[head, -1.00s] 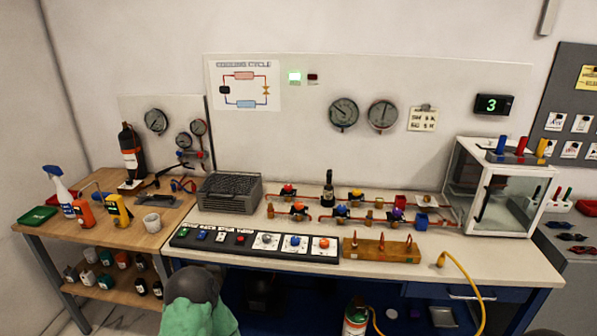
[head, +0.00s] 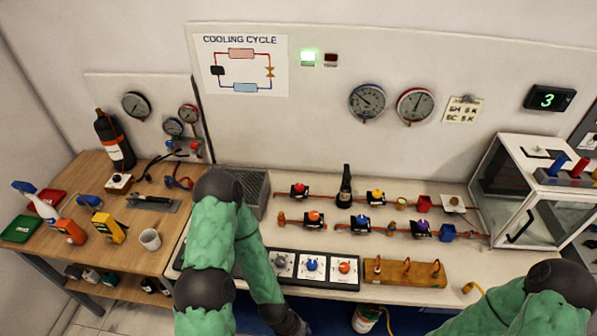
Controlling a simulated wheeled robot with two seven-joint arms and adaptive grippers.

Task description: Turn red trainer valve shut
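The red trainer valve (head: 299,189) is a red knob on a dark body, in the back row of copper piping on the bench. An orange valve (head: 314,219) sits in front of it, and a blue valve (head: 360,224) and a yellow valve (head: 376,195) are to its right. Nothing covers the red knob. Its exact handle angle is too small to read. My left arm rises at lower left and bends down to the bottom edge, where its gripper is out of frame. My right arm shows at lower right, its gripper also out of frame.
A dark bottle (head: 345,187) stands upright just right of the red valve. A control panel (head: 328,284) with knobs and a wooden block (head: 404,271) lie along the front. A grey ribbed box (head: 257,190) is left of the piping, partly behind my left arm. A clear cabinet (head: 492,199) stands right.

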